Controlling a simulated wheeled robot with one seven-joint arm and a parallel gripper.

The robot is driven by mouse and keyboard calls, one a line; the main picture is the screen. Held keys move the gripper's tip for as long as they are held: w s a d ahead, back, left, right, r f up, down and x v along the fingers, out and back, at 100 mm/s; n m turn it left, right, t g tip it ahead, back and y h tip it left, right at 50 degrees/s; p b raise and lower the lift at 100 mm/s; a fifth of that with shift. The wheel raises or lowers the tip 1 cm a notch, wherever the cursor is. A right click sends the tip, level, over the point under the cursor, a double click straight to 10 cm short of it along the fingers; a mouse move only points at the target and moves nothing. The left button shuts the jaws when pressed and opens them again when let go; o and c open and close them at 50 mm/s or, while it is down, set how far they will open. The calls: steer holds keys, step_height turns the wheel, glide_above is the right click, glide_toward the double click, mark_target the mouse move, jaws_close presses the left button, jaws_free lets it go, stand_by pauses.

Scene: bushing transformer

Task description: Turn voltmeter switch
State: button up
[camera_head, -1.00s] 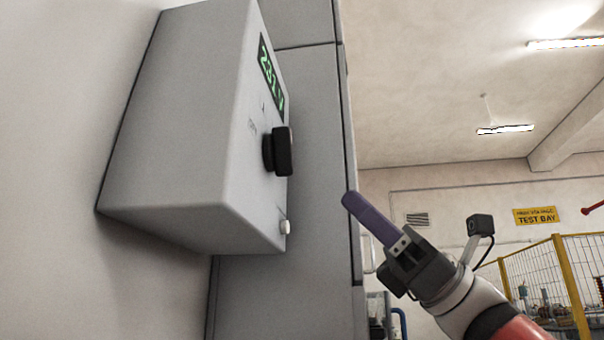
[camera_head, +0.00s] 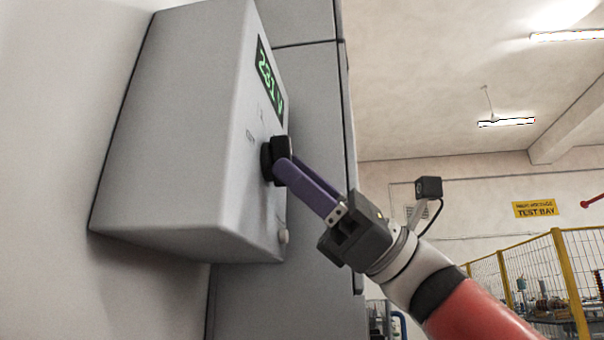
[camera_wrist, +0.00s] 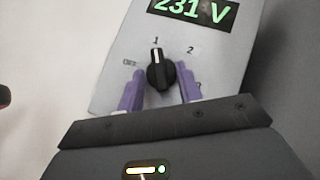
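The voltmeter (camera_head: 180,120) is a grey wall box with a green display (camera_head: 268,78), which reads 231 V in the wrist view (camera_wrist: 195,10). Its black rotary switch (camera_head: 281,148) is on the front face. In the wrist view the switch (camera_wrist: 160,70) has its white mark toward 1, with OFF at left and 2 at right. My gripper (camera_head: 290,166), with purple fingers, is at the switch in the head view. In the wrist view the open fingers (camera_wrist: 160,88) stand either side of the knob's lower part, with gaps visible; contact cannot be told.
A grey cabinet (camera_head: 300,90) stands right behind the box. A yellow-framed mesh fence (camera_head: 530,275) and a test bay sign (camera_head: 535,209) are farther off at right.

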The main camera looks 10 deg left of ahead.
jaws_close()
steer(key=shift+f+m+b, duration=0.15)
steer(key=shift+m+b, duration=0.25)
steer(key=shift+b, duration=0.1)
steer(key=m+t, duration=0.7)
steer(key=m, duration=0.1)
steer(key=s+m+t, duration=0.1)
steer(key=m+t, duration=0.6)
steer(key=m, duration=0.1)
steer(key=s+m+t+h, duration=0.1)
steer(key=m+t, duration=0.7)
steer(key=shift+r+m+b, duration=0.25)
steer(key=shift+m+b, duration=0.05)
steer(key=shift+m, duration=0.1)
steer(key=shift+f+m+t+h, duration=0.1)
steer(key=shift+m+t+h, duration=0.3)
